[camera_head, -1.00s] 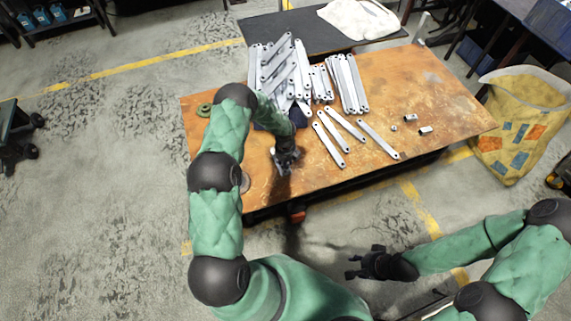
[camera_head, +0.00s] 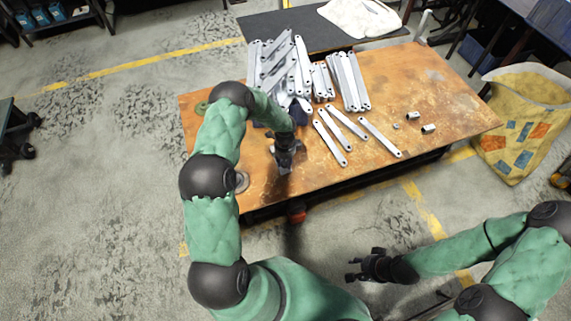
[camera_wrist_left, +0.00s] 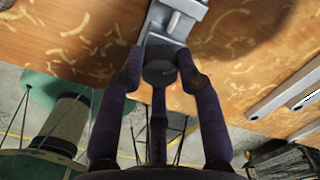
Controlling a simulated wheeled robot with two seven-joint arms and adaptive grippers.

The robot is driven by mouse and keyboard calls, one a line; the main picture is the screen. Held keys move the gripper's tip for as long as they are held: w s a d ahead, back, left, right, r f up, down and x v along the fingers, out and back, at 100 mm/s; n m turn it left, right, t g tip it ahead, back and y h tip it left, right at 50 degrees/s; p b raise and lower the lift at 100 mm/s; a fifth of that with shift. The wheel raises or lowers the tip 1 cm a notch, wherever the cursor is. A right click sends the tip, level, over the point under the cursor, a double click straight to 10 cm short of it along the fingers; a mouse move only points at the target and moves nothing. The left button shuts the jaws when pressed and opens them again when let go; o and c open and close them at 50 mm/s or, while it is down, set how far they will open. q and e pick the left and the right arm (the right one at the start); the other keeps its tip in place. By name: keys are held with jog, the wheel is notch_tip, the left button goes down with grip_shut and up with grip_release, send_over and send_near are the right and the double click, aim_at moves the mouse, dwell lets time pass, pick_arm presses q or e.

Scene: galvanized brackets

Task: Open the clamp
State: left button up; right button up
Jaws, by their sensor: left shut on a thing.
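The clamp (camera_wrist_left: 180,18) is a grey metal piece at the table's near edge, at the top of the left wrist view, with a dark round knob (camera_wrist_left: 159,70) on its near side. My left gripper (camera_wrist_left: 160,62) is shut on this knob, one finger on each side. In the head view the left gripper (camera_head: 285,160) is over the near left part of the table, and it and its shadow mostly hide the clamp. My right gripper (camera_head: 362,267) is open and empty, in front of the table and apart from it.
The rusty-brown table (camera_head: 440,105) bears a pile of galvanized brackets (camera_head: 285,65), several loose brackets (camera_head: 330,143) and small metal pieces (camera_head: 428,128). An orange-red part (camera_head: 297,213) shows below the near edge. A yellow patterned bag (camera_head: 520,125) stands at the right.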

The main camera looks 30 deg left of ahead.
pick_arm(q)
jog(key=n+b, duration=0.1)
jog(key=n, duration=0.1)
jog(key=shift+f+n, duration=0.15)
jog(key=shift+n, duration=1.25)
jog(key=n, duration=0.4)
jog(key=o, duration=1.1)
